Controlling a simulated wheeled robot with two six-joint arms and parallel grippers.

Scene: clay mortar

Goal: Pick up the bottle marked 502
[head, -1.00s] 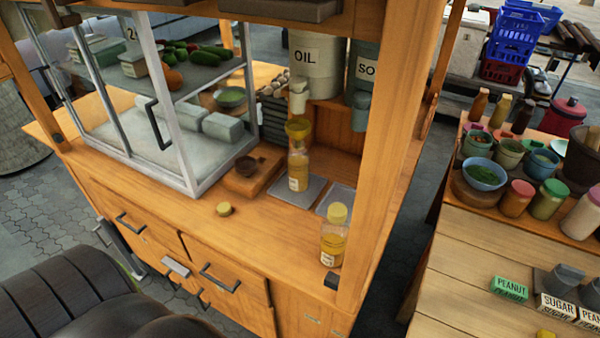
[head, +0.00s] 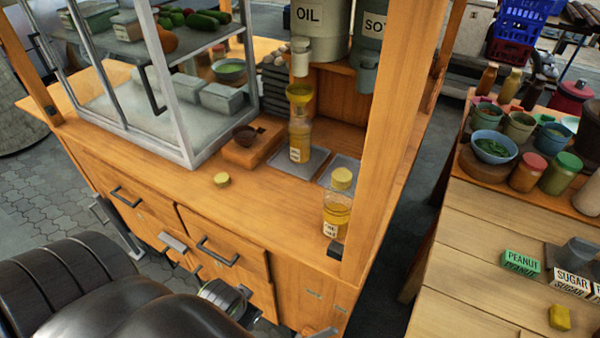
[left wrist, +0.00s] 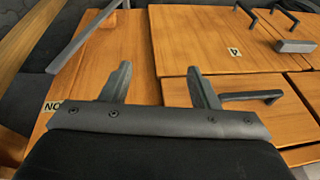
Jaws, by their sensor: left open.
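Two bottles of yellow liquid stand on the orange wooden counter in the head view. One bottle (head: 336,215) is upright at the front right corner, with a yellow cap and a small label. The other bottle (head: 300,140) stands under the OIL dispenser with a yellow funnel in its top. Both labels are too small to read, so I cannot tell which is marked 502. My left gripper (left wrist: 158,72) is open and empty in the left wrist view, facing the cart's drawer fronts. No bottle shows there. My right gripper is not in view.
A loose yellow cap (head: 222,180) lies on the counter. A glass case (head: 185,110) stands left, and a wooden post (head: 395,130) rises just right of the front bottle. Drawer handles (head: 217,252) stick out below the counter. The counter between cap and front bottle is clear.

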